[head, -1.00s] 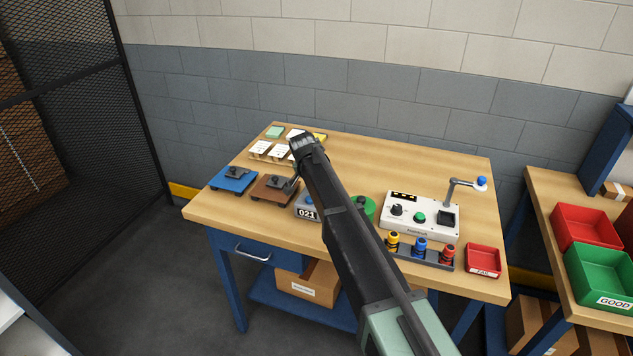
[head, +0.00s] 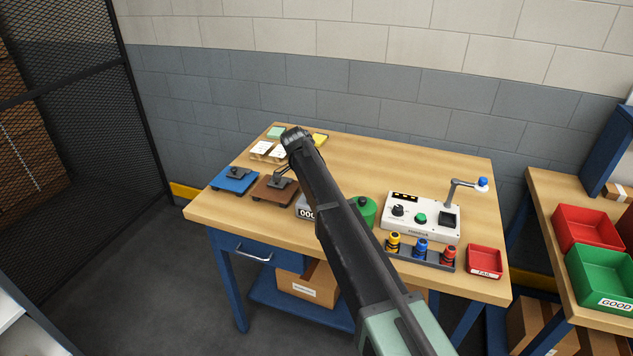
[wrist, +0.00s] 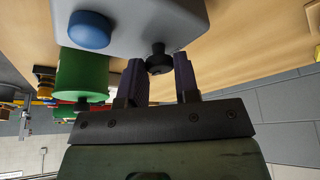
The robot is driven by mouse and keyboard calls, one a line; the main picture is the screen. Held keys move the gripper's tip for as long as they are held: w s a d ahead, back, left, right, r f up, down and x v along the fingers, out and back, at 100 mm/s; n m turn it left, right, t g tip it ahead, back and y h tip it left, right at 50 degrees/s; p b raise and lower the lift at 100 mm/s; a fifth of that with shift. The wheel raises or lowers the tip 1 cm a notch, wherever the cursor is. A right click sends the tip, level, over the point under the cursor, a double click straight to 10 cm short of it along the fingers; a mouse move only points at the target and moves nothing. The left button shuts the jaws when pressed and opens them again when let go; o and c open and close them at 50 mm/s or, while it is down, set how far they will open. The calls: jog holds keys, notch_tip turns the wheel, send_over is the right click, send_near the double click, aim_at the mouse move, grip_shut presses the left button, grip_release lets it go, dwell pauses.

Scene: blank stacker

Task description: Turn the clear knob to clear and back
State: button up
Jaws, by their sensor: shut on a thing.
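The counter is a grey box (head: 305,209) in the middle of the table, partly hidden behind my arm; its display reads 000. In the wrist view the grey box (wrist: 190,25) has a blue button (wrist: 89,30) and a small black clear knob (wrist: 159,62) sticking out from its side. My gripper (wrist: 159,72) has one finger on each side of the knob and is shut on it. In the head view my arm hides most of the gripper and the knob.
A green round container (head: 364,209) stands close to the counter. A brown fixture (head: 272,190) and a blue fixture (head: 234,180) are to the left. A white control box (head: 432,228) and a rack of coloured bottles (head: 432,261) stand to the right.

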dwell(0.3)
jog(key=o, duration=0.9)
jog(key=shift+r, duration=0.1)
jog(key=p+v, duration=1)
jog(key=shift+a+r, duration=0.25)
jog(key=shift+r, duration=0.05)
